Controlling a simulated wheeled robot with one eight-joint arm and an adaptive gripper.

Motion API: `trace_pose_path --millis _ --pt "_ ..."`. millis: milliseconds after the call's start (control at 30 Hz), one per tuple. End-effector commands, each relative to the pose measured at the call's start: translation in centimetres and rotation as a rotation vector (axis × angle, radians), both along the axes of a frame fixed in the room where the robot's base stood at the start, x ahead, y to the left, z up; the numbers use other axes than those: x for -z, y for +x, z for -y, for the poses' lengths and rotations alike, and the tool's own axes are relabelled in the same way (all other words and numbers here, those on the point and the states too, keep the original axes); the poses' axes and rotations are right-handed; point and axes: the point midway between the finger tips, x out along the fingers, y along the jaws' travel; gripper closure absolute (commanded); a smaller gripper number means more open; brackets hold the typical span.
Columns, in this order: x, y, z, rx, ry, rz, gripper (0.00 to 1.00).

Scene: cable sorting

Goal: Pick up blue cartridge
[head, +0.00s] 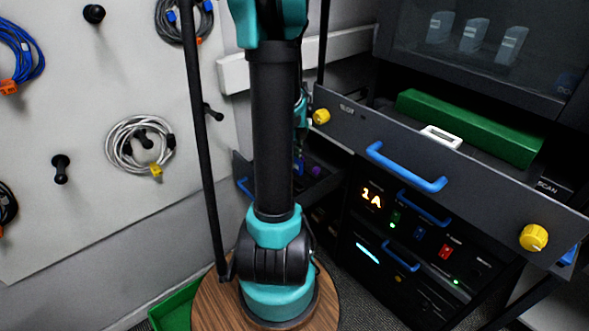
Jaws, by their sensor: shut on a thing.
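My gripper (299,153) shows only as a thin strip behind my upright arm, over the open left drawer. Its fingers are mostly hidden, and a small blue-purple thing (299,167) shows just below it. I cannot tell for sure that this is the blue cartridge. Another small purple thing (316,171) lies in that drawer, to the right. A blue block (419,233) sits in the dark front panel, between a green block (395,218) and a red block (445,251).
A wide drawer (480,205) with a blue handle and yellow knobs stands out at the right. A green block (470,128) lies behind its front. Coiled cables (140,145) hang on the pegboard at left. A green bin (175,308) is on the floor.

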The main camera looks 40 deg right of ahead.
Motion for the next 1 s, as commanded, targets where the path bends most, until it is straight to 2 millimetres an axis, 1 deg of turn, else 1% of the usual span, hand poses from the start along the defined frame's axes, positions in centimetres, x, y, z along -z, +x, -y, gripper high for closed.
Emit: trace_pose_path --millis 100,500,700,1000 --pt "-2.1 0.0 0.0 0.0 0.0 0.0 1.0" --pt "-8.6 0.0 0.0 0.0 0.0 0.0 1.0" --pt "-10.9 0.0 0.0 0.0 0.0 0.0 1.0" --pt "-12.6 0.0 0.0 0.0 0.0 0.0 1.0"
